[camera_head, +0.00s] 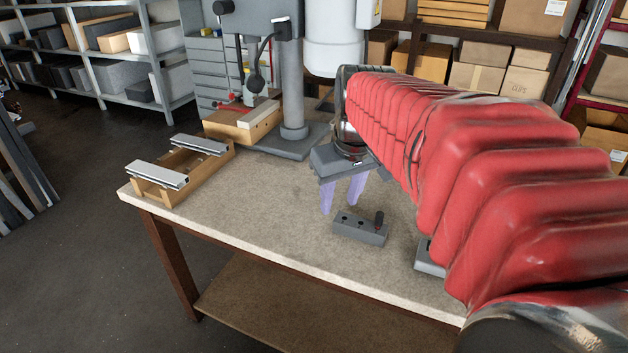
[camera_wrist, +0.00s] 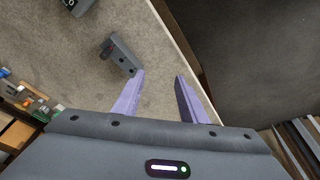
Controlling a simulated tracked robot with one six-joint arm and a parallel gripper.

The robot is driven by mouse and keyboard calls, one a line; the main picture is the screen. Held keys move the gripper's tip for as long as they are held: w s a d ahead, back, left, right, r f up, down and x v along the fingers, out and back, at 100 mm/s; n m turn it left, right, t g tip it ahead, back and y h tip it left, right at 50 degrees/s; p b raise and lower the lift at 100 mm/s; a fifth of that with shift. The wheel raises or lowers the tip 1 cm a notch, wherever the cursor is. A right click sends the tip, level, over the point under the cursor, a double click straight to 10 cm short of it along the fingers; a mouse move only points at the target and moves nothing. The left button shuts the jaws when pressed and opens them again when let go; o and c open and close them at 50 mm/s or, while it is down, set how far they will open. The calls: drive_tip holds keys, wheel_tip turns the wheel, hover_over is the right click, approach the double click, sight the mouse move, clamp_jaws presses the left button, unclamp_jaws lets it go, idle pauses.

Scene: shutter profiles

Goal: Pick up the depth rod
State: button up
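A small grey block (camera_head: 360,229) with holes along its top lies on the workbench. A short dark peg, which looks like the depth rod (camera_head: 379,219), stands upright at the block's right end. In the wrist view the block (camera_wrist: 124,57) is at upper left, and the dark rod (camera_wrist: 106,48) is at its left end, seen from above and small. My gripper (camera_head: 341,200) has two purple fingers, apart and empty, above and behind the block. In the wrist view my gripper (camera_wrist: 160,76) points toward the bench edge, with the block beside its left fingertip.
The workbench (camera_head: 270,215) is clear left of the block. A wooden fixture with metal profiles (camera_head: 180,170) stands at the left. A drill press column (camera_head: 292,95) stands behind. A grey object (camera_head: 428,262) is partly hidden by my red arm. Shelves line the back.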

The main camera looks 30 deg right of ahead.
drive_tip(key=g, duration=0.1)
hover_over(381, 214)
drive_tip(key=s, duration=0.2)
drive_tip(key=x, duration=0.3)
drive_tip(key=shift+a+r+y, duration=0.15)
drive_tip(key=shift+a+y, duration=0.1)
drive_tip(key=shift+y, duration=0.05)
drive_tip(key=shift+w+f, duration=0.2)
drive_tip(key=shift+f, duration=1.2)
drive_tip(key=shift+w+f, duration=0.2)
drive_tip(key=shift+f, duration=1.2)
drive_tip(key=shift+w+f, duration=0.15)
drive_tip(key=shift+f, duration=1.3)
drive_tip(key=shift+w+d+f, duration=0.1)
drive_tip(key=shift+w+f, duration=0.05)
drive_tip(key=shift+f, duration=1.15)
drive_tip(key=shift+w+d+f, duration=0.1)
drive_tip(key=shift+f, duration=1.2)
clamp_jaws()
